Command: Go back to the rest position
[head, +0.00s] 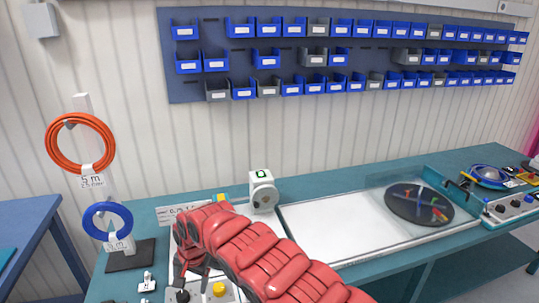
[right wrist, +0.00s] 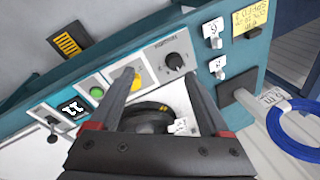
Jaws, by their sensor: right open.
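My right arm, covered in red padding, reaches in from the bottom right of the head view. Its gripper (head: 188,262) is over the left part of the bench, above a control panel. In the right wrist view the two grey fingers (right wrist: 166,92) stand well apart. A dark round object (right wrist: 152,112) with a small white tag (right wrist: 182,128) shows between and below the fingers; I see no finger closed on it, and its exact distance is unclear. My left gripper is not in view.
An orange cable coil (head: 52,148) and a blue cable coil (head: 90,222) hang on a stand at left. The panel has a yellow button (head: 219,289) and a black knob (right wrist: 174,61). A white device (head: 263,196) stands behind my arm.

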